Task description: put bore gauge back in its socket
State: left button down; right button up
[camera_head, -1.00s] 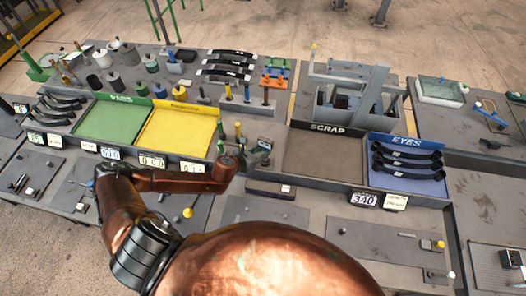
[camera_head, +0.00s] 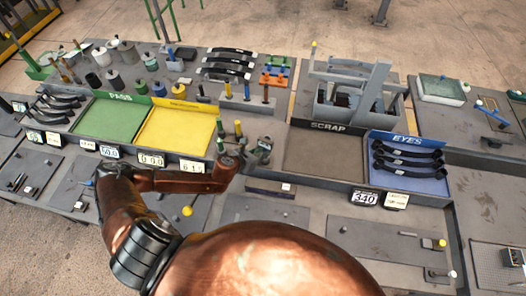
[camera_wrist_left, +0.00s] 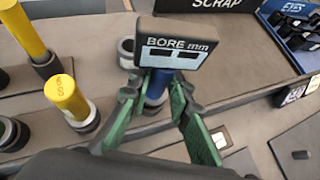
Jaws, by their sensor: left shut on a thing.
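The bore gauge (camera_wrist_left: 178,45) has a dark grey head lettered "BORE mm" and a blue shaft below it. It fills the top middle of the left wrist view. My left gripper (camera_wrist_left: 162,98) has its green fingers shut on the blue shaft, just under the head. In the head view my left gripper (camera_head: 256,157) is at the rack's front, left of the scrap tray. A dark ring shows around the foot of the shaft in the wrist view; I cannot tell whether the shaft is seated in it. My right gripper is out of view.
The empty scrap tray (camera_head: 325,155) and the blue tray (camera_head: 408,180) with black curved parts lie to the right. The green tray (camera_head: 103,122) and yellow tray (camera_head: 175,132) lie left.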

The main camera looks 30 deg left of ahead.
pick_arm(q)
jog(key=shift+f+b, duration=0.3)
jog(key=shift+f, duration=0.2)
jog(key=c, duration=1.7)
grip_release()
jog(key=shift+o, duration=0.4)
jog(key=o, duration=1.1)
jog(key=shift+s+a+p, duration=0.25)
jog(key=shift+s+a, duration=0.2)
jog(key=shift+s, duration=1.35)
jog(key=shift+s+a+p, duration=0.25)
jog(key=shift+s+a, duration=0.15)
jog(key=shift+s, duration=1.35)
jog(key=shift+s+a+p, duration=0.25)
jog(key=shift+s+a, duration=0.2)
jog(key=shift+s, duration=1.35)
jog(key=shift+d, duration=0.1)
